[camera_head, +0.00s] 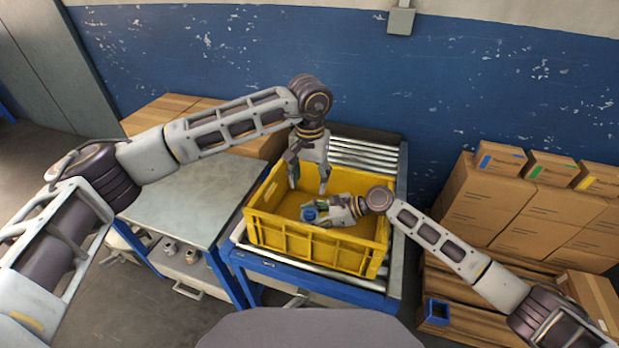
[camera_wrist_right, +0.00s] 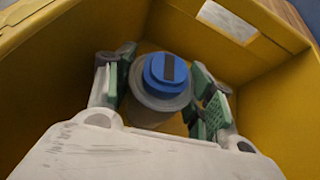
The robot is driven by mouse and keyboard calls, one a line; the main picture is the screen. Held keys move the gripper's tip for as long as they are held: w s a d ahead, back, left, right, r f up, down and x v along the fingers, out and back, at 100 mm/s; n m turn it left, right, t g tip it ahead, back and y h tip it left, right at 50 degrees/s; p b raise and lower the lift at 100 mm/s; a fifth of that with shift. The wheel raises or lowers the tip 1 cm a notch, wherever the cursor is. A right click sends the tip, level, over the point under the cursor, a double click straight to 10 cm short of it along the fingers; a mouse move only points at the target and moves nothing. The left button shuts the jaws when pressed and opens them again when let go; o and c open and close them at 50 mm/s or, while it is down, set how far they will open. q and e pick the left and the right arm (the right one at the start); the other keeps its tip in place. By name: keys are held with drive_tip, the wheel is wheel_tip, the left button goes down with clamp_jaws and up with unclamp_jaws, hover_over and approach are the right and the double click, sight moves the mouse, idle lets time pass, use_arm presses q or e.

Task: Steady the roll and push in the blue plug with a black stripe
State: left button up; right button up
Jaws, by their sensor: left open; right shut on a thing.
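The roll is a grey cylinder (camera_wrist_right: 156,105) inside the yellow crate (camera_head: 318,246). A blue plug with a black stripe (camera_wrist_right: 167,72) sits at its end facing the right wrist camera; how deep it sits I cannot tell. In the head view the blue plug (camera_head: 309,213) shows near the crate's middle. My right gripper (camera_head: 325,212) is low in the crate, shut on the roll, with green-padded fingers (camera_wrist_right: 166,92) on both sides of it. My left gripper (camera_head: 308,187) points down into the crate, open and empty, just above the roll and apart from it.
The crate stands on a blue-framed roller conveyor (camera_head: 365,155). A grey-topped table (camera_head: 190,195) is at left. Stacked cardboard boxes (camera_head: 490,200) stand at right, with a small blue bin (camera_head: 437,311) below. The crate walls surround both grippers closely.

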drive_tip(key=shift+f, duration=0.15)
drive_tip(key=o, duration=1.3)
drive_tip(key=shift+o, duration=0.2)
drive_tip(key=shift+d, duration=0.1)
drive_tip(key=v, duration=1.2)
wheel_tip(320, 180, up, 9)
drive_tip(key=p, duration=0.9)
drive_tip(key=shift+r+p, duration=0.55)
drive_tip(key=shift+r, duration=0.05)
